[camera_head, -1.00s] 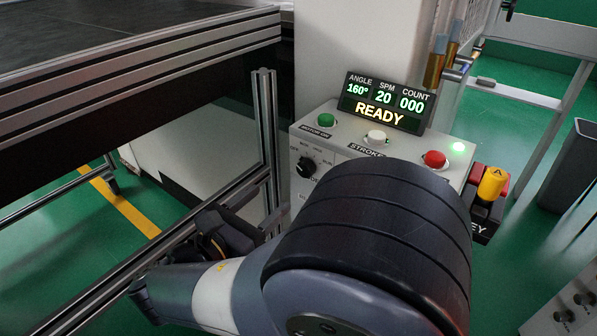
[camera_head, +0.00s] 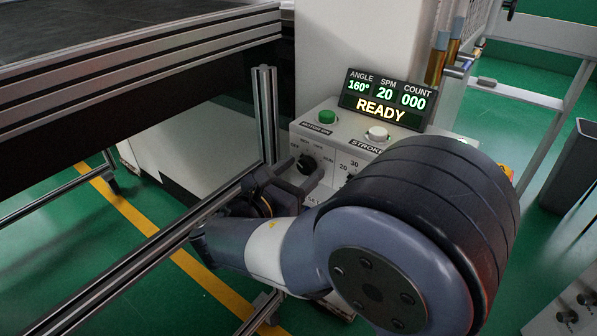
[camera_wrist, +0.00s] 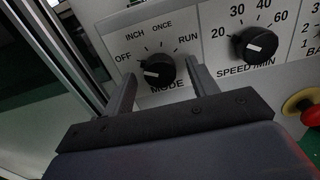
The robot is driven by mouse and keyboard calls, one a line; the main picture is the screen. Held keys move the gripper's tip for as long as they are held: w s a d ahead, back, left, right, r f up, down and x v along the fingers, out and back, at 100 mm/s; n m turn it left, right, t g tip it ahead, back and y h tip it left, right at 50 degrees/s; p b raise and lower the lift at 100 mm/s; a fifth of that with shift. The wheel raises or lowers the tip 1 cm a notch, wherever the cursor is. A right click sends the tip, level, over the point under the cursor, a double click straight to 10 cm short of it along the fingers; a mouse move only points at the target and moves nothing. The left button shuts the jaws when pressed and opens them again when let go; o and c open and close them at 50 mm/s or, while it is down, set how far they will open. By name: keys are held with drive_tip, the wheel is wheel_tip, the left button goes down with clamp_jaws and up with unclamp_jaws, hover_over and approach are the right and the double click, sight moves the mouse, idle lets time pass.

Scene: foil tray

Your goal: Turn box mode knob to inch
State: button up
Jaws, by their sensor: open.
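The black mode knob (camera_wrist: 157,70) is on the light panel of the control box (camera_head: 345,130), with OFF, INCH, ONCE and RUN printed around it. Its white mark points left, toward the OFF side. The knob also shows in the head view (camera_head: 307,164). My gripper (camera_wrist: 161,72) is open. Its fingers are to the left and right of the knob in the wrist view, with a gap on each side. I cannot tell how far the tips are from the panel.
A speed knob (camera_wrist: 255,44) sits close to the right of the mode knob. A red and yellow button (camera_wrist: 303,101) is farther right. The display (camera_head: 386,100) reads READY. A metal frame post (camera_head: 266,115) stands just left of the box.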

drive_tip(key=shift+c, duration=0.4)
drive_tip(key=c, duration=0.9)
drive_tip(key=shift+m, duration=0.3)
drive_tip(key=m+b, duration=0.3)
drive_tip(key=m, duration=0.1)
drive_tip(key=shift+f, duration=0.15)
drive_tip(key=shift+m+b, duration=0.95)
drive_tip(key=shift+m, duration=0.55)
drive_tip(key=o, duration=1)
